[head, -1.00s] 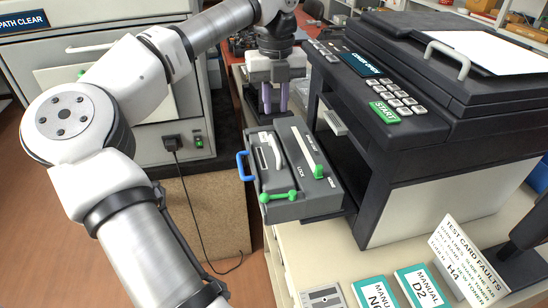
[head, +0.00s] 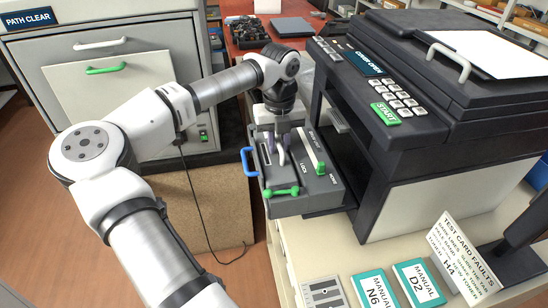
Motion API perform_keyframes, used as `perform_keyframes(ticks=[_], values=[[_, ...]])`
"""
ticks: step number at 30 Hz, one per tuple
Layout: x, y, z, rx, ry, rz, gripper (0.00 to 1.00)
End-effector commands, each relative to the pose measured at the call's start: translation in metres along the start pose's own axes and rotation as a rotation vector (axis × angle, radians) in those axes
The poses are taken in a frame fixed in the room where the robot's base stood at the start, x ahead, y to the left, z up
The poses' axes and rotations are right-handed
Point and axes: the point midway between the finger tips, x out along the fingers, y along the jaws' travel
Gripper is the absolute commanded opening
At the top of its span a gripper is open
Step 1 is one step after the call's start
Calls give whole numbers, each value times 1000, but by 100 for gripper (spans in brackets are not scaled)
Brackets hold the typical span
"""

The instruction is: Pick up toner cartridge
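A dark grey tray unit (head: 298,206) juts out from the front of the black printer, with a blue handle (head: 246,162) on its left side and a green lever (head: 283,191) at its front. What looks like the toner cartridge (head: 266,181) lies in its left half, beside the LOCK lettering. The cartridge's white grip is now mostly hidden behind my fingers. My gripper (head: 276,160) points down over the cartridge, its fingers apart near that grip. I cannot tell if they touch it.
The black printer (head: 420,110) stands close on the right. A second green lever (head: 320,168) stands on the tray's right half. Manuals (head: 419,284) and a fault card (head: 466,258) are on the cream surface in front. A grey cabinet (head: 110,75) is at the left.

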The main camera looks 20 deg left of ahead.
Motion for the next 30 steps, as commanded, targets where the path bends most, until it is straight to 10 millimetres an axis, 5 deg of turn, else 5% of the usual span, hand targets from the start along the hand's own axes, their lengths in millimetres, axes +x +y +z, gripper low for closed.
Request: perform_keyframes(ticks=[4,9,30], values=[[0,0,0,0,0,0,21],[0,0,0,0,0,0,0],[-1,0,0,0,-1,0,0]])
